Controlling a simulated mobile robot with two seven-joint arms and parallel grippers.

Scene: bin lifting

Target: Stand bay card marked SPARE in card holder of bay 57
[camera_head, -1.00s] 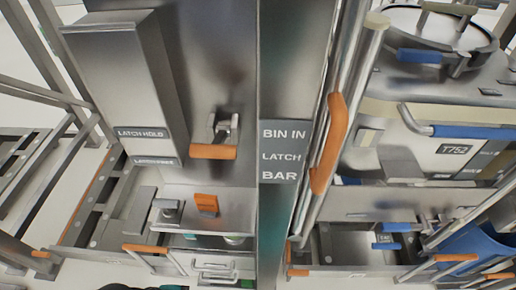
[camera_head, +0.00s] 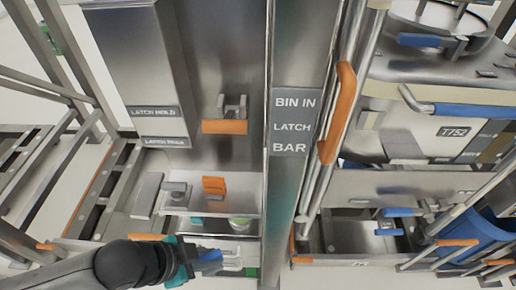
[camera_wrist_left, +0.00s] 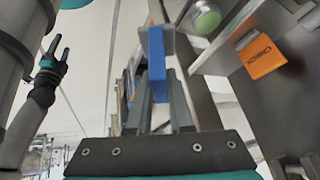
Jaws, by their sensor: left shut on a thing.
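My left gripper (camera_head: 212,262) is low in the head view, in front of the metal shelf. It is shut on a small blue piece (camera_wrist_left: 156,62), which stands upright between the fingers in the left wrist view. No writing shows on the blue piece, so I cannot tell whether it is the SPARE card. No label reading 57 is legible, and I cannot make out its card holder. My right gripper (camera_wrist_left: 56,58) shows small at the left of the wrist view, its two fingers apart and empty.
An orange CHECK tag (camera_wrist_left: 263,56) and a round green button (camera_wrist_left: 207,20) are at the right in the wrist view. The shelf (camera_head: 248,205) lies below an orange latch handle (camera_head: 225,127). A post with a BIN IN LATCH BAR sign (camera_head: 292,124) stands right of it.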

